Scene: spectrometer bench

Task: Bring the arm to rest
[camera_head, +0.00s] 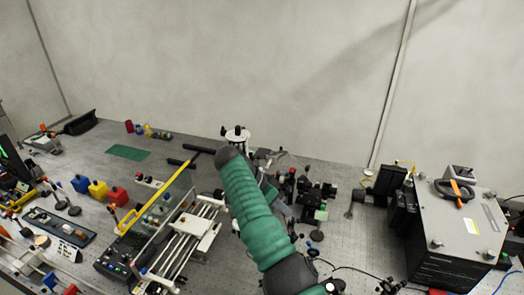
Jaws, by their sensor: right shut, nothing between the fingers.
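My right arm, in a ribbed green sleeve, rises from the bottom middle and leans up and to the left over the bench. My right gripper (228,154) shows as the dark end beyond the sleeve. It is shut and empty, above the back half of the bench, and its fingers are hard to make out. The sleeve hides part of the bench behind it. My left gripper does not show.
A yellow bar (155,197) and a rail assembly (192,232) stand left of the arm. Dark optics (316,192) stand close on its right. A large grey box (458,242) fills the right side. A green mat (127,152) lies at the back left.

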